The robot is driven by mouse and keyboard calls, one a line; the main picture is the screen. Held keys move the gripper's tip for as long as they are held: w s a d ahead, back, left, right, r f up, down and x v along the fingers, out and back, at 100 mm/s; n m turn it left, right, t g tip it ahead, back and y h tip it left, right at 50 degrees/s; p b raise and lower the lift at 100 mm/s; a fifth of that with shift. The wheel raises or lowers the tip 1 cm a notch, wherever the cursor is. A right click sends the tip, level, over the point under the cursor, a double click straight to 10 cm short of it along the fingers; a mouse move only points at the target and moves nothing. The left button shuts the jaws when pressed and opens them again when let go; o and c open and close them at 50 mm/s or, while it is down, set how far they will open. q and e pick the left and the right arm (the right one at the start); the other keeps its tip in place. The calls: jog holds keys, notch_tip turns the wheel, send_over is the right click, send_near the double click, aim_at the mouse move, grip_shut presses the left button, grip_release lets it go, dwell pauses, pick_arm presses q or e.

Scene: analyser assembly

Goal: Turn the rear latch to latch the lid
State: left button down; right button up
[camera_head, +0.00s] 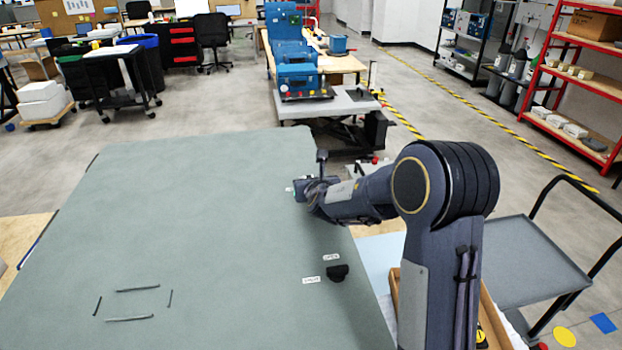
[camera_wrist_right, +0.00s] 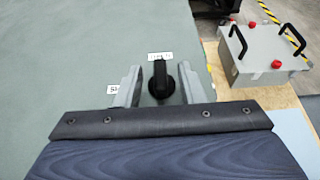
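The lid (camera_head: 200,200) is a large flat grey-green panel; it also fills the left of the right wrist view (camera_wrist_right: 50,70). The rear latch (camera_wrist_right: 160,80), a black knob near the lid's right edge, stands between the fingers of my right gripper (camera_wrist_right: 160,70). The fingers are apart, with a narrow gap on each side of the knob. The knob's bar points up in that view toward a white label (camera_wrist_right: 160,56); another label (camera_wrist_right: 113,89) lies by the left finger. In the head view my right gripper (camera_head: 306,188) hides this latch. My left gripper is out of view.
A second black latch (camera_head: 338,272) with two labels sits nearer on the lid's right edge. Right of the lid stands a grey cart (camera_head: 545,260). Behind is a table with blue machines (camera_head: 297,75). A grey box with black handles (camera_wrist_right: 262,50) shows in the wrist view.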

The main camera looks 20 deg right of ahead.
jog(key=shift+w+f, duration=0.15)
jog(key=shift+w, duration=0.15)
grip_shut()
